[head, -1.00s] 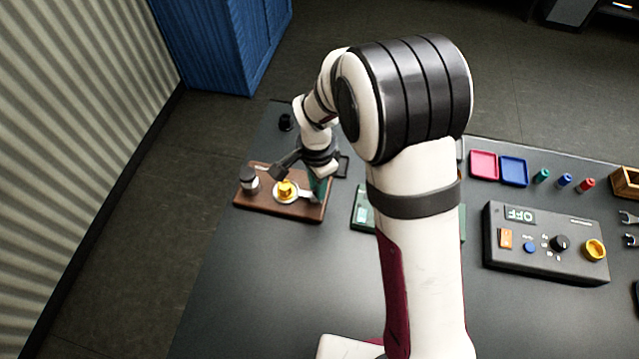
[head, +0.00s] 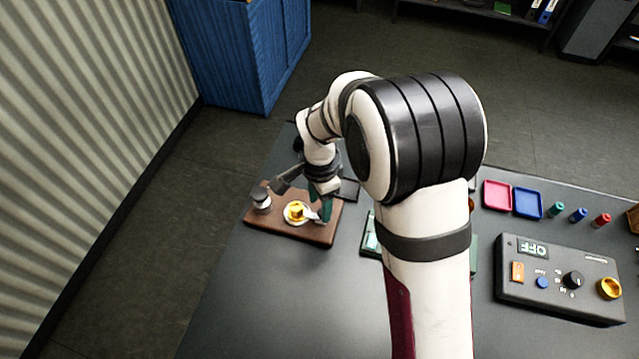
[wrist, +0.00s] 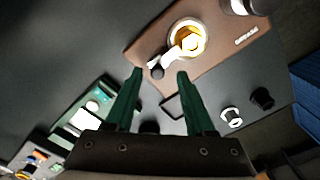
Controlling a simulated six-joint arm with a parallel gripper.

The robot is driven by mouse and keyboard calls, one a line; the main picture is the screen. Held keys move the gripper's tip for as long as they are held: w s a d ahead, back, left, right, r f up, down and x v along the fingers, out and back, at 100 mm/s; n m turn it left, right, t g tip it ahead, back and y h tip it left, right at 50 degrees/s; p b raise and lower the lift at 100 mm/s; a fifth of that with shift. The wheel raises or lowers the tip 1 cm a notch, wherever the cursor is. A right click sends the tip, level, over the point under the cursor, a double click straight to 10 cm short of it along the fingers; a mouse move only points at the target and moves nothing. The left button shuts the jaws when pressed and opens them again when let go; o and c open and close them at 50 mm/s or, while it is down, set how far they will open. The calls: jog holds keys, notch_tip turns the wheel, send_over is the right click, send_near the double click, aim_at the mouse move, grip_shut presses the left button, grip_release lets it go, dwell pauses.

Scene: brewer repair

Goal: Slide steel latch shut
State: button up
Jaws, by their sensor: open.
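The steel latch (wrist: 171,57) is a bright lever with a dark round knob. It reaches out from a pale ring (wrist: 204,36) around a yellow hex piece (wrist: 190,41) on a brown board (wrist: 226,53). In the head view, the board (head: 278,228) lies at the table's left, with the yellow piece (head: 297,211) on it. My gripper (wrist: 159,74) has its green fingers apart. In the wrist picture the knob appears between the fingertips; I cannot tell whether either finger touches it. In the head view, my gripper (head: 322,204) is over the board's right side, partly hiding the latch.
A dark-capped metal cylinder (head: 261,199) stands on the board's left. A green device (head: 371,238) sits right of the board, partly hidden by my arm. A control box reading OFF (head: 560,280) and red (head: 497,195) and blue (head: 528,203) trays are farther right. The front table is clear.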

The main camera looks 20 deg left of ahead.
aim_at(320, 211)
notch_tip(320, 211, up, 14)
jog(key=shift+r, duration=0.15)
jog(key=s+d+r+n+y, duration=0.1)
jog(key=s+d+r+n, duration=0.15)
jog(key=s+d, duration=1.15)
jog(key=s+d+f, duration=0.2)
jog(key=s+d, duration=0.1)
jog(key=s, duration=0.4)
jog(key=shift+d+n+y, duration=0.35)
jog(key=shift+n+y, duration=0.05)
jog(key=shift+n, duration=0.05)
